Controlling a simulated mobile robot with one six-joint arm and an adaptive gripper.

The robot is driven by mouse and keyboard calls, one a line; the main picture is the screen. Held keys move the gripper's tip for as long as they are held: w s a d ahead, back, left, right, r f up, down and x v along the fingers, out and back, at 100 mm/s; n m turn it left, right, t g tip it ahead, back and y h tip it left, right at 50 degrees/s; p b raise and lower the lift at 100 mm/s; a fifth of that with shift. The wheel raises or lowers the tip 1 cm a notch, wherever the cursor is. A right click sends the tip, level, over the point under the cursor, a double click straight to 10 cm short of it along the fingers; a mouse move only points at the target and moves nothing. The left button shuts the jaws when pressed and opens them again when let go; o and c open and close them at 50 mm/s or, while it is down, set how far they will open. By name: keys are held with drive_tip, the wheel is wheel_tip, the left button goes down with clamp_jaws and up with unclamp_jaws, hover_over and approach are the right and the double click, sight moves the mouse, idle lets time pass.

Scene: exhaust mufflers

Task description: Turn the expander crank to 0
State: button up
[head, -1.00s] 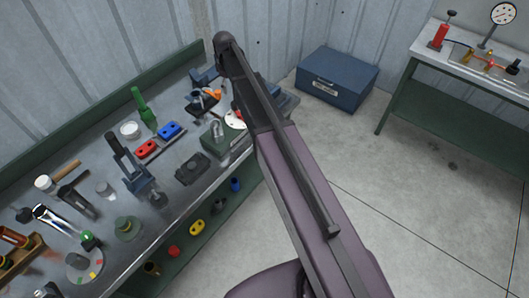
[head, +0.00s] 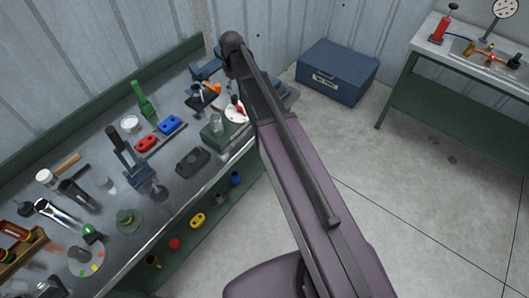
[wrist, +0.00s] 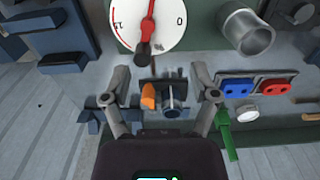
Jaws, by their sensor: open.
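The expander's white dial (wrist: 165,35) is at the top of the wrist view, with "0" on its right side and "15" on its left. The red crank (wrist: 149,24) runs almost vertically across it. Its dark knob (wrist: 142,50) is at the dial's lower edge, between the two marks and touching neither. My gripper (wrist: 163,88) is open and empty, its fingers spread below the dial in the picture and apart from the knob. In the head view the dial (head: 236,113) is partly hidden by my arm, and my gripper cannot be made out.
A metal tube (wrist: 246,30) sticks up beside the dial on a green block (head: 222,133). An orange-handled tool (wrist: 148,97), a bench holder and red and blue blocks (head: 158,133) lie nearby.

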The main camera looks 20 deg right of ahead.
drive_tip(key=s+d+f+m+b, duration=0.2)
drive_tip(key=s+f+b, duration=0.3)
drive_tip(key=s, duration=0.6)
drive_tip(key=s+d+f+m+b, duration=0.2)
drive_tip(key=s+f+m+b, duration=0.3)
drive_tip(key=s, duration=0.7)
drive_tip(key=shift+s+f, duration=0.25)
drive_tip(key=shift+f, duration=0.2)
drive_tip(key=shift+d, duration=0.1)
wheel_tip(320, 180, up, 14)
drive_tip(key=n+p, duration=0.9)
drive_tip(key=p, duration=0.4)
hover_over(234, 96)
drive_tip(key=shift+f, duration=0.1)
drive_tip(key=shift+s+f, duration=0.1)
drive_tip(key=shift+f, duration=0.05)
wheel_tip(234, 96, down, 14)
drive_tip(key=b, duration=1.3)
drive_tip(key=shift+r, duration=0.25)
clamp_jaws()
